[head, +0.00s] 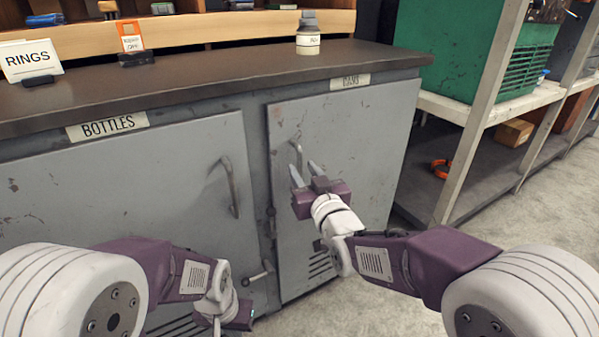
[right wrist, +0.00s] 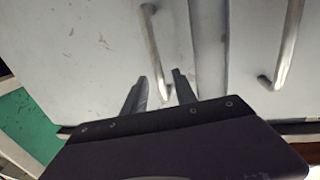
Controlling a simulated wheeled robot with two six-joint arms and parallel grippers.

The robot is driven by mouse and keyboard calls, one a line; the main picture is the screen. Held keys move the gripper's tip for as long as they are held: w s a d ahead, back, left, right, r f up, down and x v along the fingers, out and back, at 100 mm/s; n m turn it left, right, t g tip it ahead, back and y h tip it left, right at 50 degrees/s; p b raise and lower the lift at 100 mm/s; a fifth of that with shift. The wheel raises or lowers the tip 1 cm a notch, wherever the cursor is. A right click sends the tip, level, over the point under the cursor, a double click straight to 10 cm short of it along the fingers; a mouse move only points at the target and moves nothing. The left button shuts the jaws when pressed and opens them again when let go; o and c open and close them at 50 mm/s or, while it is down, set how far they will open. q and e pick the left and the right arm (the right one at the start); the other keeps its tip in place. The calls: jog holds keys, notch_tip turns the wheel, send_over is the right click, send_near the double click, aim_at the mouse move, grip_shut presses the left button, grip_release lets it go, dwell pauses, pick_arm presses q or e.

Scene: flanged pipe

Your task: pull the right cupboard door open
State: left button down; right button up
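The right cupboard door (head: 345,125) is grey and looks shut under a small label plate. Its metal bar handle (head: 298,142) is partly hidden by my right gripper (head: 305,172) in the head view. In the right wrist view, this handle (right wrist: 154,45) runs down between the two fingertips of my right gripper (right wrist: 160,77). The fingers are apart; I cannot tell whether they touch the bar. My left gripper (head: 238,318) hangs low in front of the left door, and its fingers are not clear.
The left door (head: 110,200), labelled BOTTLES, has its own handle (head: 230,188). A shelf rack (head: 470,140) with a green crate (head: 450,45) stands at right. Floor is clear at lower right.

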aim_at(300, 166)
jog(key=shift+b+x, duration=0.35)
jog(key=shift+x, duration=1.25)
grip_shut()
